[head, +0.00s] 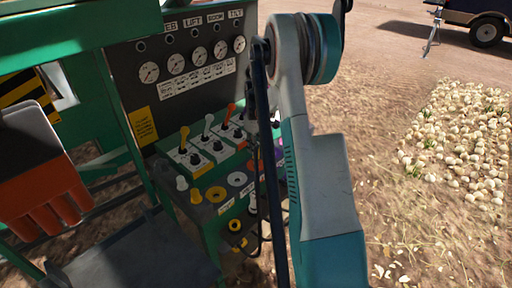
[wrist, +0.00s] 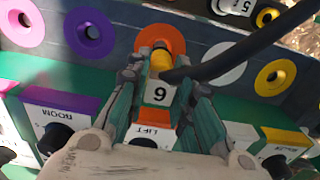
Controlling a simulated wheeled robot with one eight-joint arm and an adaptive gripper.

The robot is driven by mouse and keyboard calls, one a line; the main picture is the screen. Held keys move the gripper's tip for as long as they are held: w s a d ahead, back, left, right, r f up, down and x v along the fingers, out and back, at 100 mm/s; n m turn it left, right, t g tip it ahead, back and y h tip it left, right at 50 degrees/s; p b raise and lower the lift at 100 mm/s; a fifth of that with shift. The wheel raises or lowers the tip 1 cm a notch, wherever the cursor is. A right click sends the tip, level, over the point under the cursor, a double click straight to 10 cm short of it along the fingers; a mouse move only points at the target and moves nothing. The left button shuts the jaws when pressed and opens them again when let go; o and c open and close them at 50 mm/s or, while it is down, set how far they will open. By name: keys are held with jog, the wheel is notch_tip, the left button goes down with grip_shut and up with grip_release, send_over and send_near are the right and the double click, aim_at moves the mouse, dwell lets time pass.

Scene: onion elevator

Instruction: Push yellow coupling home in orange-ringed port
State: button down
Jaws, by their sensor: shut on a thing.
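The yellow coupling (wrist: 160,66) shows in the wrist view between the fingers of my gripper (wrist: 161,88), which is shut on it. A white tag marked with a 6 or 9 sits on its near end. A black hose (wrist: 248,50) leads from it to the upper right. The orange-ringed port (wrist: 173,36) is straight beyond the coupling, whose front end overlaps the ring's centre. I cannot tell how deep the coupling sits in the port.
In the wrist view a purple-ringed port (wrist: 89,32) is to the left, and a white-ringed (wrist: 228,68) and a yellow-ringed port (wrist: 275,76) are to the right. Labelled blocks with levers (head: 208,142) and a gauge panel (head: 195,62) stand nearby. Onions (head: 455,145) lie on the ground at right.

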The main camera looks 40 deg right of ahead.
jog(key=shift+f+b, duration=1.75)
dwell(5.0)
jog(key=c, duration=1.3)
grip_release()
jog(key=shift+o, duration=0.5)
jog(key=shift+o, duration=1.4)
jog(key=shift+r, duration=0.1)
